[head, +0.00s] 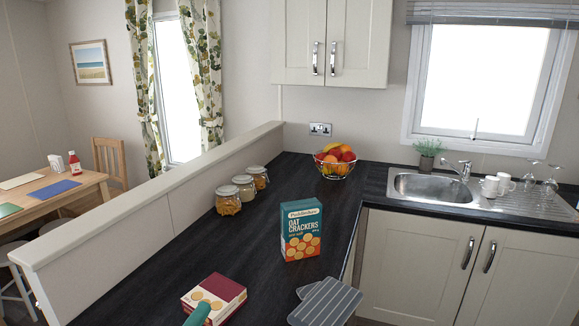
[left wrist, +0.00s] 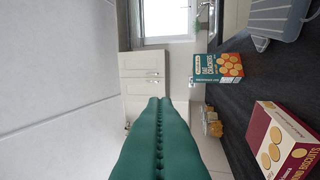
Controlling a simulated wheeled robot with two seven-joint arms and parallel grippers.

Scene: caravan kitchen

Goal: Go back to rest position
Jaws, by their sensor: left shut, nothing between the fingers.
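My left gripper (head: 198,314) shows as a teal tip at the bottom edge of the head view, overlapping the lower part of a dark red biscuit box. In the left wrist view its long teal fingers (left wrist: 160,103) are pressed together, with nothing between them. They point past the counter, toward the cabinets and window. My right gripper is in neither view.
The red box (head: 216,296), an upright teal oat crackers box (head: 301,232) and a grey ribbed object (head: 325,302) are on the dark counter (head: 260,260). Three jars (head: 243,187) line the low partition (head: 150,215); a fruit basket (head: 335,166) stands behind.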

